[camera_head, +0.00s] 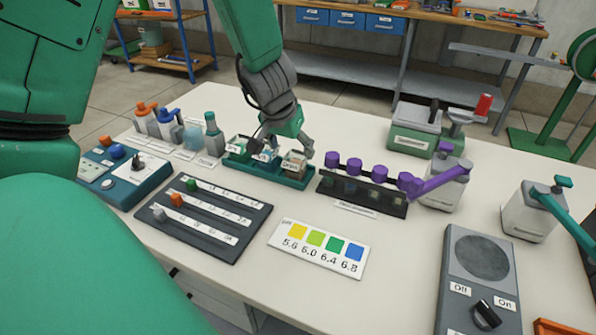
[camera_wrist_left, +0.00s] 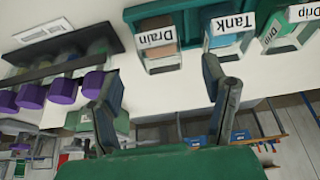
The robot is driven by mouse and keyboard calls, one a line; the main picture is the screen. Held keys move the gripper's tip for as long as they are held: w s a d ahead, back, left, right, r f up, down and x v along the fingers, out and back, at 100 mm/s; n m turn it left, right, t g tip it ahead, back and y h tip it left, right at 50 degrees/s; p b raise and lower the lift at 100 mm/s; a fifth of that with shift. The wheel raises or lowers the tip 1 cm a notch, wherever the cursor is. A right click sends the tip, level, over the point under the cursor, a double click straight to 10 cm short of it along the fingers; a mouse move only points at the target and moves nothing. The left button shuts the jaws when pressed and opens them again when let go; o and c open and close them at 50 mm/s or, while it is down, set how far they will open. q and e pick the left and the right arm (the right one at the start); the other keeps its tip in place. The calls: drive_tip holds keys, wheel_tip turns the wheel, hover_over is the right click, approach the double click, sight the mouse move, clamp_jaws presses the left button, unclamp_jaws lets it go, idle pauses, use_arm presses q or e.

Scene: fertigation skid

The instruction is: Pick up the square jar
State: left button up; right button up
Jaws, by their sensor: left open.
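Three square clear jars stand in a green tray (camera_head: 285,181) at the middle of the table. The jar labelled Drain (camera_head: 293,165) with brownish contents is at the right end. The blue Tank jar (camera_head: 267,154) is in the middle and the green Drip jar (camera_head: 238,146) at the left. My left gripper (camera_head: 283,147) is open above the right part of the tray, partly hiding the jars. In the left wrist view, the Drain jar (camera_wrist_left: 160,58) shows beyond the gap between the open fingers (camera_wrist_left: 160,76); the Tank jar (camera_wrist_left: 229,28) is beside it. My right gripper is not in view.
A black rack with purple-capped vials (camera_head: 360,190) stands close right of the tray. Bottles (camera_head: 190,133) stand left of it. A dark slotted board (camera_head: 205,218) and a pH colour card (camera_head: 318,248) lie in front. A stirrer-like device (camera_head: 482,262) is at front right.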

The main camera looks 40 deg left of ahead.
sight(294, 156)
use_arm(q)
drive_tip(key=b+x, duration=0.1)
drive_tip(key=x, duration=0.3)
drive_tip(key=shift+a, duration=0.1)
drive_tip(key=b+x, duration=0.2)
drive_tip(key=x, duration=0.3)
drive_tip(key=shift+w+f, duration=0.1)
drive_tip(key=shift+f, duration=0.1)
drive_tip(key=shift+r, duration=0.1)
drive_tip(key=shift+c, duration=1.2)
drive_tip(key=c, duration=1)
